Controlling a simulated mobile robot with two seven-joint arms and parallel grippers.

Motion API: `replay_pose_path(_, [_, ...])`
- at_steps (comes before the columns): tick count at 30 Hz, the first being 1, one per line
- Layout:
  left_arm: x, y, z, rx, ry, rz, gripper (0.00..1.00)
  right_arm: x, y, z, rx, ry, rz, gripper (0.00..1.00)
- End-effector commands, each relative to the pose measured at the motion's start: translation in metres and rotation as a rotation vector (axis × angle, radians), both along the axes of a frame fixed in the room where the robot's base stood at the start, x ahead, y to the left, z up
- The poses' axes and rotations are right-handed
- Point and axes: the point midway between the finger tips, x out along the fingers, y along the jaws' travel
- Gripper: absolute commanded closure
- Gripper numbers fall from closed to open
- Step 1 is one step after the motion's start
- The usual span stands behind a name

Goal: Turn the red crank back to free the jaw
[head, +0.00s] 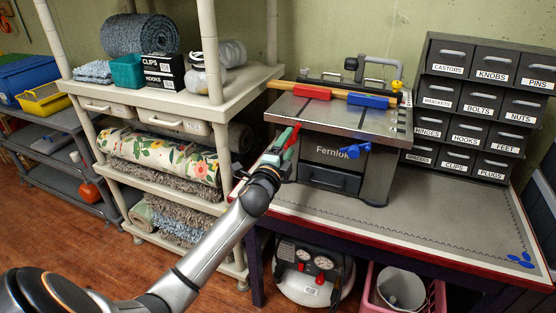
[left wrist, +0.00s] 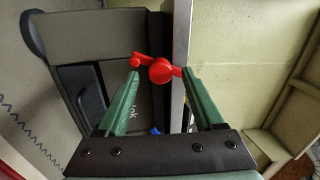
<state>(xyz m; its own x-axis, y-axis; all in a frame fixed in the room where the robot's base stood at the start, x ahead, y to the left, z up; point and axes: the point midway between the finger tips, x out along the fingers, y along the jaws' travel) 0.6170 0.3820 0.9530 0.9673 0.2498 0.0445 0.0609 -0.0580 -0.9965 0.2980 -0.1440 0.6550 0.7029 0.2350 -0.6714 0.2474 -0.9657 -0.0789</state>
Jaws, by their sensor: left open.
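The red crank (left wrist: 161,70) is on the side of the grey Fernlok vise bench (head: 335,122), with its round hub between my fingertips in the left wrist view. One end knob lies by the left green finger, the other end by the right finger. In the head view the crank (head: 293,136) is partly hidden by my gripper. My left gripper (head: 284,146) is open around the crank; I cannot tell whether it touches. On the bench top are a red jaw block (head: 311,92) and a blue one (head: 368,100), with a wooden strip along them. My right gripper is not in view.
A blue crank (head: 353,150) is on the bench's front. Labelled drawers (head: 480,105) stand at right on the worktable (head: 400,215). A shelf (head: 180,100) with rolled rugs stands close at left. A compressor (head: 308,270) sits below. The worktable's front right is mostly clear.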

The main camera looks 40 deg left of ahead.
Motion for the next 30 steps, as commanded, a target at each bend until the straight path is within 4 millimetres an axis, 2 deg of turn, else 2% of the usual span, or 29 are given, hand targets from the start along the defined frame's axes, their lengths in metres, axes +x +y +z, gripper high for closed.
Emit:
replay_pose_path(9, [-0.06, -0.016, -0.004, -0.001, 0.003, -0.001, 0.31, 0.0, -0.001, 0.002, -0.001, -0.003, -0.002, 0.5])
replay_pose_path(15, [-0.09, -0.023, -0.004, 0.0, 0.0, 0.0, 0.31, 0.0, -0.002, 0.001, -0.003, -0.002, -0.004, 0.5])
replay_pose_path(21, [-0.104, -0.027, -0.004, -0.001, -0.001, 0.0, 0.31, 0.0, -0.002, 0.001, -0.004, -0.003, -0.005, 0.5])
replay_pose_path(30, [-0.106, -0.027, -0.004, 0.0, -0.001, 0.0, 0.31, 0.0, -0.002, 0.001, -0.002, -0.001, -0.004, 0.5])
